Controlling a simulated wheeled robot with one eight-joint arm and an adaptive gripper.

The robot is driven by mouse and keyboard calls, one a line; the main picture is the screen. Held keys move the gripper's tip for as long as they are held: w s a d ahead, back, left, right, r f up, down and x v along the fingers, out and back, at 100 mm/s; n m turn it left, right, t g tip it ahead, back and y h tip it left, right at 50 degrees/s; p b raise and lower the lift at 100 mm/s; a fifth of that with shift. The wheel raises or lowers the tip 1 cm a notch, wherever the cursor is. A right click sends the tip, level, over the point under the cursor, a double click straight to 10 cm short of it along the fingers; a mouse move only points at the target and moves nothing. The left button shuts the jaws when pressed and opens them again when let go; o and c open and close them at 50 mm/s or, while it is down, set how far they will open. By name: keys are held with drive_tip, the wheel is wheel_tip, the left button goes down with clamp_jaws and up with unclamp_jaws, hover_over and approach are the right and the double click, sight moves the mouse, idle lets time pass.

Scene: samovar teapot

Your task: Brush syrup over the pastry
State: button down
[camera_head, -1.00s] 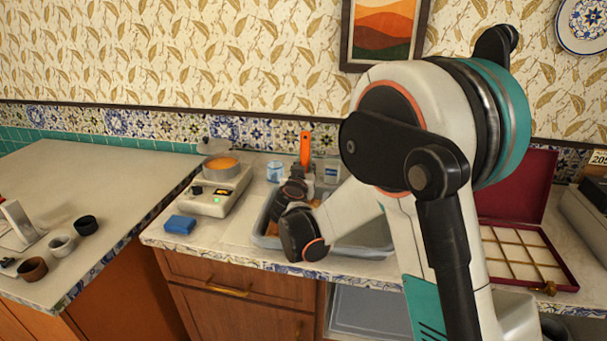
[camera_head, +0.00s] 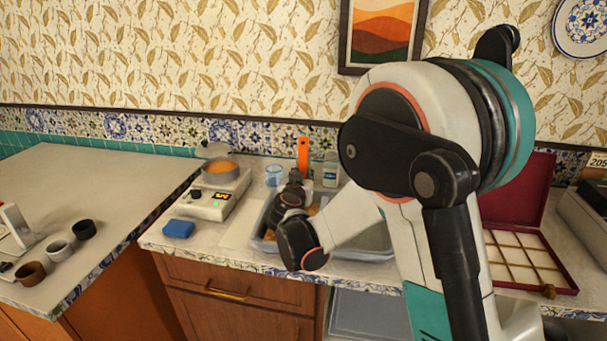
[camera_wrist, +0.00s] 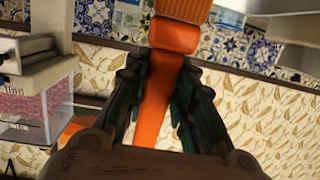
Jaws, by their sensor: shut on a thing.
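My gripper (camera_head: 297,186) is shut on the orange brush (camera_head: 303,158), which stands nearly upright above the tray. In the wrist view, the orange handle (camera_wrist: 158,95) runs between the two dark fingers. The brush's lower end is hidden in the head view. The pale blue-grey tray (camera_head: 258,243) lies below my gripper. A bit of brownish-orange pastry (camera_head: 313,209) shows in it, mostly hidden by my arm. A pot (camera_head: 221,178) with orange syrup (camera_head: 220,167) stands on the hot plate (camera_head: 207,203), left of my gripper.
A blue sponge (camera_head: 178,229) lies in front of the hot plate. A clear blue glass (camera_head: 273,175) and a labelled jar (camera_head: 330,172) stand behind the tray. An open red compartment box (camera_head: 520,262) is at the right. Small cups (camera_head: 58,251) stand on the left counter, which has free room.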

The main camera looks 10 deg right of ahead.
drive_tip(key=shift+s+f+v, duration=0.25)
drive_tip(key=shift+f+v, duration=1.05)
drive_tip(key=shift+v, duration=5.55)
drive_tip(key=shift+w+d, duration=2)
drive_tip(key=shift+w, duration=2)
drive_tip(key=shift+w+d, duration=1.95)
drive_tip(key=shift+w, duration=2.05)
drive_tip(key=f+v, duration=0.3)
drive_tip(key=v, duration=1.4)
drive_tip(key=shift+s, duration=0.4)
